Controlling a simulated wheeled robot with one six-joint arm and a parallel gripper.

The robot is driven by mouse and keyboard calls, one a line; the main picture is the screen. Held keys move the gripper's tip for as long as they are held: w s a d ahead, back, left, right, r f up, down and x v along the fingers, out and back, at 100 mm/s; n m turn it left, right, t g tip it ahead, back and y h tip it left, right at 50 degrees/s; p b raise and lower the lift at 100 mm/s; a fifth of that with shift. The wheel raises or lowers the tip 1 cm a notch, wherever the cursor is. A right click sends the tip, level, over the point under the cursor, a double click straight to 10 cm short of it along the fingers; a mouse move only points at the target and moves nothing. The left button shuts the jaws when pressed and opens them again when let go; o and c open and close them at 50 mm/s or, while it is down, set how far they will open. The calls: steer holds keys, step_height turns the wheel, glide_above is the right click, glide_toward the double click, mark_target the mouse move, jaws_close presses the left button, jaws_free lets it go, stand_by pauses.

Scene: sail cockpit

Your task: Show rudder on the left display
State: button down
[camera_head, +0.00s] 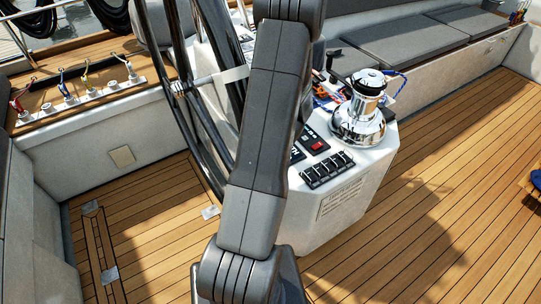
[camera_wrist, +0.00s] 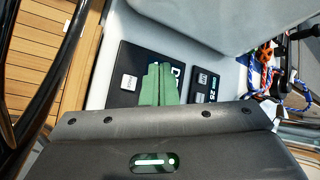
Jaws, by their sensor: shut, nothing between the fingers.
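The left display (camera_wrist: 126,92) is a dark panel on the pale console in the wrist view. It has a light square key or label (camera_wrist: 129,82) and part of a large white letter, like a "D". My gripper (camera_wrist: 161,68) is shut, with green fingers together and empty. The fingers lie in front of the left display and hide its middle; I cannot tell whether they touch it. A second dark display (camera_wrist: 203,92) stands to its right, with digits partly visible. The head view does not show my fingertips, and my arm covers part of the console.
The dark steering wheel rim (camera_wrist: 62,70) passes left of the displays. In the head view, the console (camera_head: 350,195) carries a row of black switches (camera_head: 328,170), a red-marked panel (camera_head: 315,146) and a chrome winch (camera_head: 362,112). Coloured ropes (camera_wrist: 264,75) lie to the right.

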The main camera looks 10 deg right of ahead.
step_height(320, 180, down, 7)
steer(key=b, duration=0.5)
steer(key=shift+r, duration=0.1)
steer(key=shift+f+b, duration=0.8)
steer(key=shift+b, duration=0.3)
steer(key=shift+f, duration=0.1)
stand_by(0.8)
steer(key=shift+f+b, duration=0.35)
steer(key=shift+b, duration=0.35)
steer(key=shift+f+b, duration=0.45)
steer(key=shift+b, duration=0.2)
stand_by(0.4)
steer(key=shift+r, duration=0.1)
steer(key=shift+r+p, duration=0.6)
steer(key=shift+r, duration=0.2)
steer(key=shift+r+p, duration=1.9)
steer(key=shift+r, duration=0.65)
